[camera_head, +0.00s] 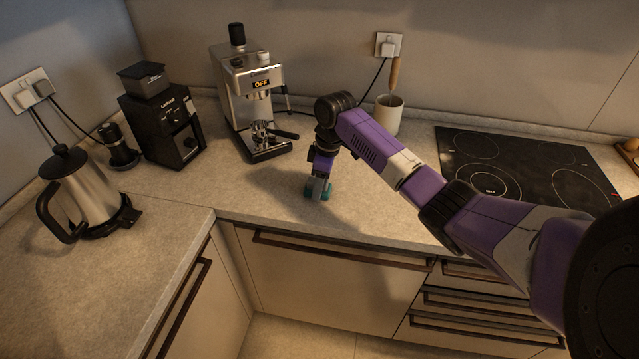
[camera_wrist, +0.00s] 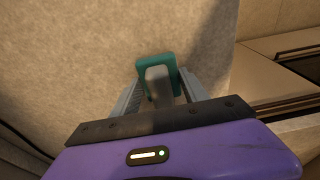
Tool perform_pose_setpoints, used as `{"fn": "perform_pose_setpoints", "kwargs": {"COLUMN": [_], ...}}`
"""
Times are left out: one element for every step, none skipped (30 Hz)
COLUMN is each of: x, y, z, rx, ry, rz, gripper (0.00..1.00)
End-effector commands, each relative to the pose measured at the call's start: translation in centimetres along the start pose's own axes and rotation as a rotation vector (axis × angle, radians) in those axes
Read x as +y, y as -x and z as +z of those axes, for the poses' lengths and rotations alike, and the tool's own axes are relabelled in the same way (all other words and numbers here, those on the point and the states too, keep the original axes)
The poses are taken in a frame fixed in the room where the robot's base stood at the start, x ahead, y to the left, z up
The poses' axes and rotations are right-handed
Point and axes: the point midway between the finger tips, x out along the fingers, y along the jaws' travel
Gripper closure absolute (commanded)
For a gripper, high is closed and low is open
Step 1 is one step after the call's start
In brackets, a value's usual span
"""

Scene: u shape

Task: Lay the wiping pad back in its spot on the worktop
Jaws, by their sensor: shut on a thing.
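The wiping pad (camera_head: 326,191) is teal with a grey grip. It shows under my gripper (camera_head: 318,188) near the front edge of the worktop (camera_head: 265,197). In the wrist view the teal pad (camera_wrist: 143,68) is at the fingertips, and its grey grip (camera_wrist: 158,84) stands between the two fingers. My gripper (camera_wrist: 160,95) is shut on this grip and points down. The pad is at or just above the worktop surface; I cannot tell whether it touches. My fingers and wrist hide part of it in the head view.
An espresso machine (camera_head: 240,85) stands behind left, with a grinder (camera_head: 165,125) and a kettle (camera_head: 80,190) further left. A mug (camera_head: 389,115) is behind my arm. A black hob (camera_head: 500,165) lies right. Worktop left of the pad is clear.

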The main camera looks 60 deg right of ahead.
Motion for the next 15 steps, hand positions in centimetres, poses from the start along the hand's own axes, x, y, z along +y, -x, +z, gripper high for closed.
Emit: {"fn": "perform_pose_setpoints", "kwargs": {"x": [-0.01, -0.01, 0.01, 0.01, 0.01, 0.00, 0.00, 0.00, 0.00, 0.00, 0.00, 0.00, 0.00, 0.00, 0.00], "y": [-0.10, -0.20, -0.19, -0.16, -0.16, -0.16, -0.16, -0.16, -0.15, -0.15, -0.15, -0.15, -0.15, -0.14, -0.08], "z": [0.00, 0.01, 0.01, 0.01, 0.01, 0.01, 0.01, 0.01, 0.01, 0.01, 0.01, 0.01, 0.01, 0.00, 0.00], "rx": [0.000, 0.000, 0.000, 0.000, 0.000, 0.000, 0.000, 0.000, 0.000, 0.000, 0.000, 0.000, 0.000, 0.000, 0.000], "ry": [0.000, 0.000, 0.000, 0.000, 0.000, 0.000, 0.000, 0.000, 0.000, 0.000, 0.000, 0.000, 0.000, 0.000, 0.000], "rz": [0.000, 0.000, 0.000, 0.000, 0.000, 0.000, 0.000, 0.000, 0.000, 0.000, 0.000, 0.000, 0.000, 0.000, 0.000], "gripper": [0.86, 0.86, 0.44, 0.38, 0.32, 0.26, 0.26, 0.26, 0.26, 0.26, 0.26, 0.26, 0.26, 0.26, 0.26]}}
